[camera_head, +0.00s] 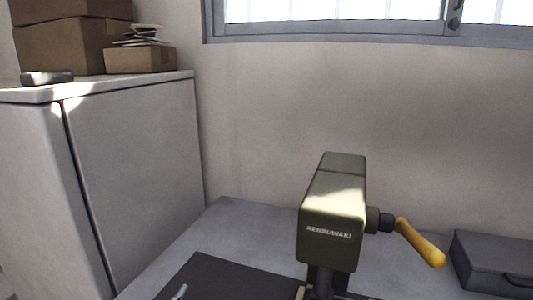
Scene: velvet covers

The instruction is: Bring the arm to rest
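An olive-green boxy machine head (331,215) with pale lettering on its front stands on a dark post (321,278) over the table. A yellow handle (420,242) sticks out from a dark hub (380,221) on its right side and slants down to the right. The machine's lower part is cut off by the bottom edge of the picture. Neither of my grippers is in view, and no gripper touches the machine head or handle in the visible part.
The grey table (228,222) carries a dark mat (215,279) with a small pale object (180,292) at the bottom edge. A dark case (495,264) lies at right. A pale cabinet (140,170) at left holds cardboard boxes (60,46). A wall and window stand behind.

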